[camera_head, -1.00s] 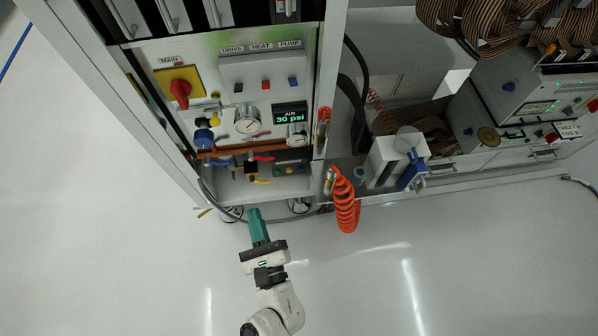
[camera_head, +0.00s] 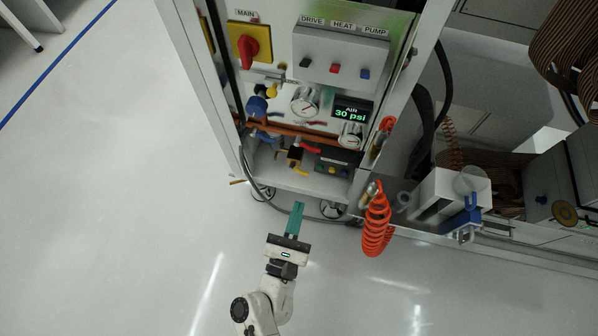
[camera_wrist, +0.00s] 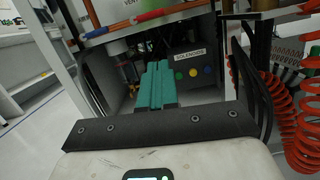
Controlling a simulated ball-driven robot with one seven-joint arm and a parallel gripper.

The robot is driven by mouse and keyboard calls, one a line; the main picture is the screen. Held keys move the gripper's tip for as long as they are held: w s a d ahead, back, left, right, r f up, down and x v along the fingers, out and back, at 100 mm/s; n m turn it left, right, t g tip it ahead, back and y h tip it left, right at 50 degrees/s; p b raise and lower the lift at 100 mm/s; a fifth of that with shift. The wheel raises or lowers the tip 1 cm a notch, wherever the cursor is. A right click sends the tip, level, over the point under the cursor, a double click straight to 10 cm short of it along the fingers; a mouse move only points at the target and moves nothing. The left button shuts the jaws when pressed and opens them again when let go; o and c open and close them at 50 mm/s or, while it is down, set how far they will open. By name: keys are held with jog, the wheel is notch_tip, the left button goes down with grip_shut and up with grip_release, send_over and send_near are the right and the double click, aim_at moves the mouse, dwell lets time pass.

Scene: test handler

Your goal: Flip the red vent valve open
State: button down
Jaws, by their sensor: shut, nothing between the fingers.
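A red valve lever (camera_head: 308,148) sits under the copper pipe at the bottom of the cabinet panel. In the wrist view a red bar (camera_wrist: 151,15) crosses the top beside a partly cut-off "VENT" label; I cannot tell surely that it is the same lever. My gripper (camera_head: 297,208) has teal fingers held together and empty. It is in front of and below the cabinet opening, apart from the lever. In the wrist view the fingers (camera_wrist: 156,85) point into the opening, below the red bar and left of the solenoid box (camera_wrist: 190,72).
An orange coiled hose (camera_head: 376,222) hangs to the right of the opening. A grey cable (camera_head: 247,178) loops along the cabinet's left side. The floor in front is clear.

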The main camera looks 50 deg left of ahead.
jog(key=w+a+r, duration=0.5)
jog(key=w, duration=0.3)
jog(key=shift+w, duration=0.4)
